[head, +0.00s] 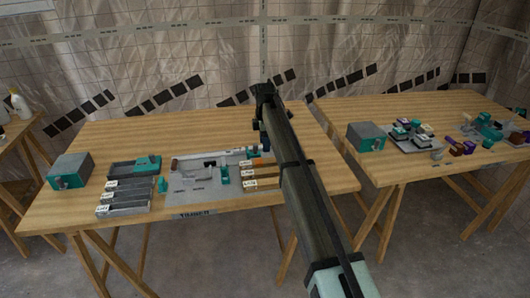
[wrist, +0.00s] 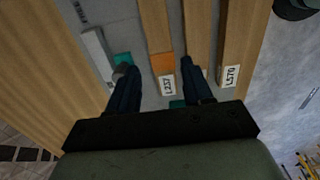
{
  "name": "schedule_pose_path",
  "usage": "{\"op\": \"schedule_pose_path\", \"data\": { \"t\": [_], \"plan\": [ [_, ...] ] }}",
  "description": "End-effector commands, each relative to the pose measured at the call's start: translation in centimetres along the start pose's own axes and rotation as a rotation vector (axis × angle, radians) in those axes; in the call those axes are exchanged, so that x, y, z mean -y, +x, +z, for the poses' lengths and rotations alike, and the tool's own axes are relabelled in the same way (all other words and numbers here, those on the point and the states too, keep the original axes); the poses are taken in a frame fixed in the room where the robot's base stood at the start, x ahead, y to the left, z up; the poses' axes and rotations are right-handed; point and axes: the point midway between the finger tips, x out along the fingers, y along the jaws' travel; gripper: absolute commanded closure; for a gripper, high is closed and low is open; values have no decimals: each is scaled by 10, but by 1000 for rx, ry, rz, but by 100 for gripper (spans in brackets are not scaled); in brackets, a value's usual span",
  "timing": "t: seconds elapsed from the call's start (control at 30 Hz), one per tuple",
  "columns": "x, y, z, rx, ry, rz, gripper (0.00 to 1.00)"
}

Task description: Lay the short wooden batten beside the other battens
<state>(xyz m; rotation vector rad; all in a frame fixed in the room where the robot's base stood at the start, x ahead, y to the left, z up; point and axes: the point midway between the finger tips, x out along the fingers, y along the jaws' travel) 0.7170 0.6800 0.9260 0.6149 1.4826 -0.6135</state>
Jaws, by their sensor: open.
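In the wrist view, a wooden batten (wrist: 156,28) with an orange end (wrist: 163,63) and a white label lies between my fingers. I cannot tell whether this is the short batten. My gripper (wrist: 158,72) is open over that end, with no clear contact. Two more wooden battens lie to its right: a middle one (wrist: 197,30) and one labelled L570 (wrist: 242,35). In the head view, battens (head: 266,177) with white labels lie at the right of the left table, partly hidden behind my arm.
A grey board (head: 190,188) with teal parts lies left of the battens. Dark labelled trays (head: 124,196) and a grey-teal box (head: 70,170) stand farther left. The left table (head: 130,135) is clear along its back. A second table (head: 385,108) at right holds several small parts.

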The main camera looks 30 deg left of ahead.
Motion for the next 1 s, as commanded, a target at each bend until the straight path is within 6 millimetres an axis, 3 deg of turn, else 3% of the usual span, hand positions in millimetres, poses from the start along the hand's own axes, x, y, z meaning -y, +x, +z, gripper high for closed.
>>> {"op": "schedule_pose_path", "data": {
  "t": [0.1,0.3,0.77,0.87,1.0],
  "plan": [
    [-1,-18,0,0,0,1,50],
    [0,-34,0,0,0,0,50],
    [0,-38,3,-1,5,-1,50],
    [1,-36,19,-6,38,-4,50],
    [5,-30,71,-25,152,-15,50]
  ]
}}
